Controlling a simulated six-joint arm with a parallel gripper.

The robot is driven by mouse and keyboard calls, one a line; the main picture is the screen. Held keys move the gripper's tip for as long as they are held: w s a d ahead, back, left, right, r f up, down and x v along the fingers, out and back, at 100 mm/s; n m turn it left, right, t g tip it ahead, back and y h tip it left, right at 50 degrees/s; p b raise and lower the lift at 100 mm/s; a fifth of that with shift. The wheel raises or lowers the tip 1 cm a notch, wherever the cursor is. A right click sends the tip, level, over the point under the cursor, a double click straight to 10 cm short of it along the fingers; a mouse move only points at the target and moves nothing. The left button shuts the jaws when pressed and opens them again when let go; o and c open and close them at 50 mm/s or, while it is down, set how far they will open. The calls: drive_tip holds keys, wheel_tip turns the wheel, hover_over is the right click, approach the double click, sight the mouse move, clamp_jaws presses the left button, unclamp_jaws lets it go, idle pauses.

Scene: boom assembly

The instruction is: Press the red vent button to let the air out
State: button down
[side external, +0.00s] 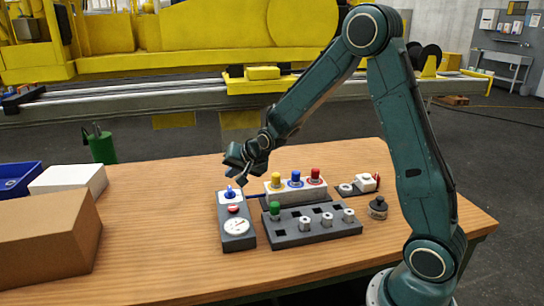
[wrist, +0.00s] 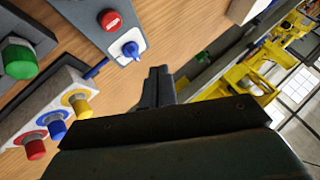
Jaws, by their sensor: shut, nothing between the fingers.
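A grey panel (side external: 238,242) lies on the wooden table, with a blue knob (side external: 230,192) at its far end, a red button (side external: 233,209) in the middle and a round white gauge (side external: 236,226) at the near end. In the wrist view the red button (wrist: 110,20) bears a white mark, and the blue knob (wrist: 130,48) sits on a white plate. My gripper (side external: 238,178) is shut and empty, above the panel's far end and apart from it. Its fingers (wrist: 158,72) are together in the wrist view, with the button beyond them to the upper left.
A white block (side external: 298,192) with yellow, blue and red knobs stands right of the panel. A dark rack (side external: 315,234) with a green knob and several metal pieces is in front of it. A cardboard box (side external: 45,240), white box (side external: 70,179) and blue tray (side external: 18,182) are left.

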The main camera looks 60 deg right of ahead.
sight(236, 209)
drive_tip(key=shift+f, duration=0.15)
drive_tip(key=shift+f, duration=4.25)
drive_tip(key=shift+f, duration=0.95)
drive_tip(key=shift+r, duration=0.1)
idle(0.4)
drive_tip(key=shift+r, duration=0.85)
drive_tip(key=shift+r, duration=0.1)
drive_tip(key=shift+r, duration=2.4)
